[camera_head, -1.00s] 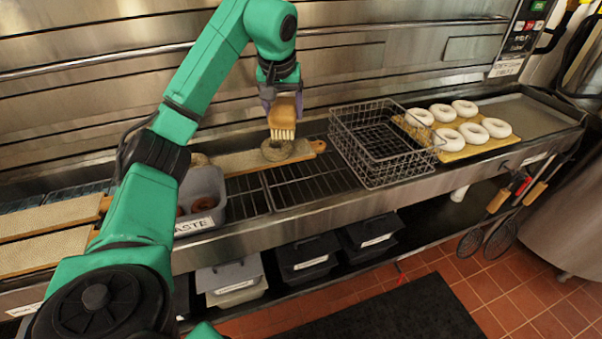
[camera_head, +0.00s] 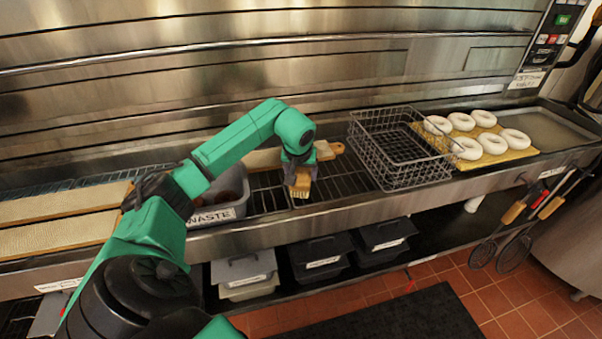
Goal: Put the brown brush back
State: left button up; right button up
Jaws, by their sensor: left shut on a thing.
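The brown brush (camera_head: 301,184) has a wooden block with pale bristles pointing down. My left gripper (camera_head: 300,166) is shut on it. It holds the brush over the front part of the dark wire rack (camera_head: 335,187), between the waste bin and the wire basket. I cannot tell whether the bristles touch the rack. My right gripper is not in view.
A grey bin labelled WASTE (camera_head: 212,216) stands left of the brush. A wire basket (camera_head: 402,148) stands to the right, beside a board with several white rings (camera_head: 487,146). A wooden paddle (camera_head: 330,150) lies behind the gripper. Lidded containers (camera_head: 316,258) stand below the counter.

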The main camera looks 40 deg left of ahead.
pick_arm(q)
jog(key=shift+f, duration=0.15)
jog(key=o, duration=1.1)
jog(key=b+v, duration=0.1)
jog(key=v, duration=1.1)
jog(key=shift+a, duration=0.1)
